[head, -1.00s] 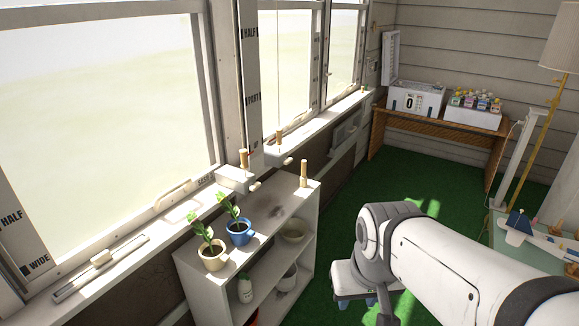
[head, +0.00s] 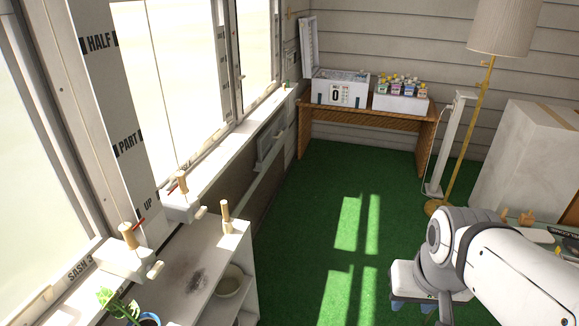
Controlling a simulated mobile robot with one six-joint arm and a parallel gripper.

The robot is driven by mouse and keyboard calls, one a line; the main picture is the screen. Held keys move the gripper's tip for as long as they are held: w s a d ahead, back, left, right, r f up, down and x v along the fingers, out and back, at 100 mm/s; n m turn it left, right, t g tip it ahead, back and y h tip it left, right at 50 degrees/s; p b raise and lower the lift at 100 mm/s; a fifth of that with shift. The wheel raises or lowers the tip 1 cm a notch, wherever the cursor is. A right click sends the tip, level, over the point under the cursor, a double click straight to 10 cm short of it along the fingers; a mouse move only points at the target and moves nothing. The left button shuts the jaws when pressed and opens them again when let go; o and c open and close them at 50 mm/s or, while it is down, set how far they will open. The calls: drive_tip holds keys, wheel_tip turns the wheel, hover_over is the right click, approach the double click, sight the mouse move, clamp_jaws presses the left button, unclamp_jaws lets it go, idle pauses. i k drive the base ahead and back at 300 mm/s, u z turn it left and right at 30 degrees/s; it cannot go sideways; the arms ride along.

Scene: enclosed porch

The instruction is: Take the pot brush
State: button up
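I cannot make out a pot brush for certain. A small upright wooden-handled item (head: 226,217) stands on the far end of the white shelf top and could be a brush, but its lower part is too small to tell. My gripper (head: 412,306) is low at the right, beneath my arm's elbow, over the green floor and well apart from the shelf. Its two blue-grey fingertips show apart with nothing seen between them; part of it is hidden by my arm.
The white shelf (head: 190,255) stands under the windows, with a bowl (head: 229,281) inside and a potted plant (head: 115,302) at the near end. A wooden bench (head: 400,120) holds a cooler (head: 340,90) and a bottle crate (head: 402,103). Green floor (head: 310,220) is clear between.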

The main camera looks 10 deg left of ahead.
sight(227, 226)
drive_tip(key=z, duration=0.15)
drive_tip(key=i, duration=1.3)
drive_tip(key=u, duration=0.95)
drive_tip(key=i, duration=0.5)
drive_tip(key=u, duration=0.35)
